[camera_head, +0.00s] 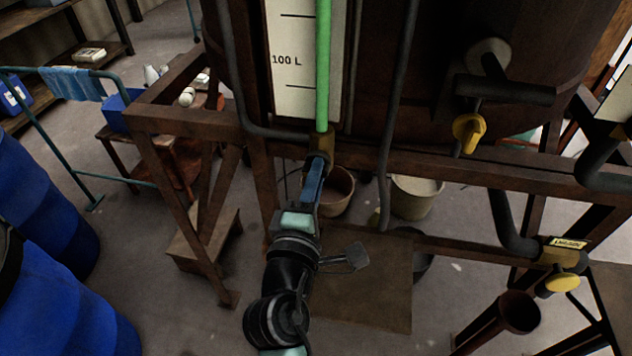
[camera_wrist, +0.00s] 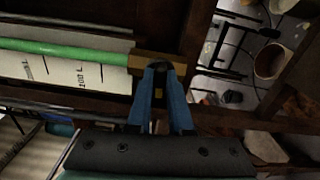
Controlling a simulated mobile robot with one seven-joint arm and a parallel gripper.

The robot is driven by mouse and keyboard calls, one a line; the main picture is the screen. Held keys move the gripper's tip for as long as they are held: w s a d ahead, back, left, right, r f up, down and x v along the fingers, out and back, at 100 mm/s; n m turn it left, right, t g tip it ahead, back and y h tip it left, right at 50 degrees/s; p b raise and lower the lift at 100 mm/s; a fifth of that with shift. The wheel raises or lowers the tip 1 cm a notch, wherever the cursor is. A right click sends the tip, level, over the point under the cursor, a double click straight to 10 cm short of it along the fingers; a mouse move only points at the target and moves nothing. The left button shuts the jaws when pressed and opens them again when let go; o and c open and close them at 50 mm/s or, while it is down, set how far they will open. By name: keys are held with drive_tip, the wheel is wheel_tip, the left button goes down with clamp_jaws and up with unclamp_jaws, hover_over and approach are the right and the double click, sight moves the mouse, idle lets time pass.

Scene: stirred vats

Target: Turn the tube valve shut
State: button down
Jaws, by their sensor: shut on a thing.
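The tube valve (camera_head: 322,143) is a brass block at the foot of the green sight tube (camera_head: 323,70), beside the white scale marked 100 L. In the wrist view the brass valve body (camera_wrist: 146,62) sits at the end of the green tube. My gripper (camera_head: 318,164) reaches up to the valve from below with its blue fingers. The gripper also shows in the wrist view (camera_wrist: 162,72), its fingertips closed on the valve's handle. The handle is mostly hidden between the fingers, so I cannot tell its angle.
The rusty frame beam (camera_head: 440,163) runs right of the valve. Another valve with a yellow handle (camera_head: 468,132) is on the vat, and one (camera_head: 562,284) is on a lower pipe. Buckets (camera_head: 416,196) stand below. Blue drums (camera_head: 45,215) stand at left.

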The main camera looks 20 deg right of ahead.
drive_tip(key=shift+m+b, duration=0.3)
drive_tip(key=shift+m, duration=0.3)
drive_tip(key=c, duration=0.8)
unclamp_jaws()
drive_tip(key=b+v, duration=0.3)
drive_tip(key=v, duration=1)
